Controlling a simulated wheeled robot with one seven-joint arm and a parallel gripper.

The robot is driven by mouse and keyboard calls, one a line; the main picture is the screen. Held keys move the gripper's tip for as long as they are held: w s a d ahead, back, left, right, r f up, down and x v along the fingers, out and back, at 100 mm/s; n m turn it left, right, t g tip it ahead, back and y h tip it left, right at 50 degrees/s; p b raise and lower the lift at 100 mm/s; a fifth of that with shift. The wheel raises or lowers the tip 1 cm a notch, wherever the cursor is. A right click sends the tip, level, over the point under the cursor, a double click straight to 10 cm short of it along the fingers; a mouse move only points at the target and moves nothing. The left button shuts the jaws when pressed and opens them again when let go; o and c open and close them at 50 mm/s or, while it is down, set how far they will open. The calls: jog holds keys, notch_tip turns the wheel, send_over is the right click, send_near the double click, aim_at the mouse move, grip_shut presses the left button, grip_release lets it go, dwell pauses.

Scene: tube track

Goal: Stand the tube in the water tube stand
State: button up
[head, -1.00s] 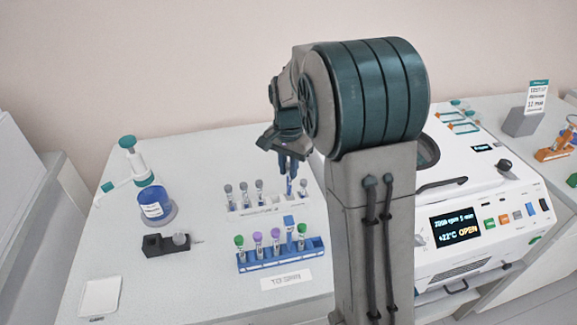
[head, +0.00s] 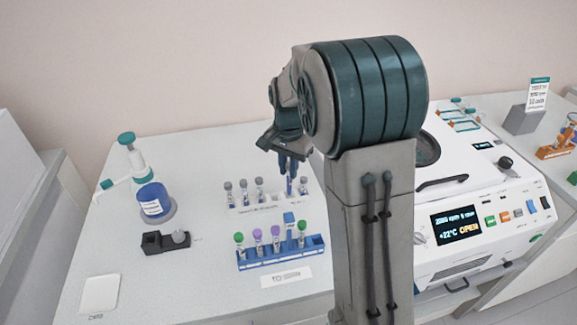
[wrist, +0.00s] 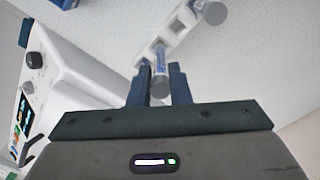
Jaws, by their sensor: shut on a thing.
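My gripper (head: 289,172) is over the right part of the white tube stand (head: 268,208). In the wrist view my gripper (wrist: 160,88) is shut on a grey-capped tube (wrist: 159,62) with a bluish body. The tube's lower end meets the white stand (wrist: 177,27) in that view. I cannot tell how deep it sits in a hole. In the head view the held tube (head: 289,186) shows as a blue strip below the fingers. Several other grey-capped tubes (head: 243,191) stand upright in the white stand, and one (head: 303,187) is close to the right of my gripper.
A blue rack (head: 255,261) with green- and purple-capped tubes stands in front, with a blue block (head: 289,218) rising from it. A blue bottle (head: 154,203) and black holder (head: 157,246) are left.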

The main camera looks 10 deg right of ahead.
jog(key=shift+f, duration=0.4)
jog(key=shift+f+b, duration=0.5)
jog(key=shift+b, duration=0.05)
jog(key=o, duration=0.9)
jog(key=shift+c, duration=0.2)
notch_tip(320, 180, up, 14)
jog(key=shift+b, duration=0.3)
jog(key=shift+f, duration=0.1)
dwell(0.5)
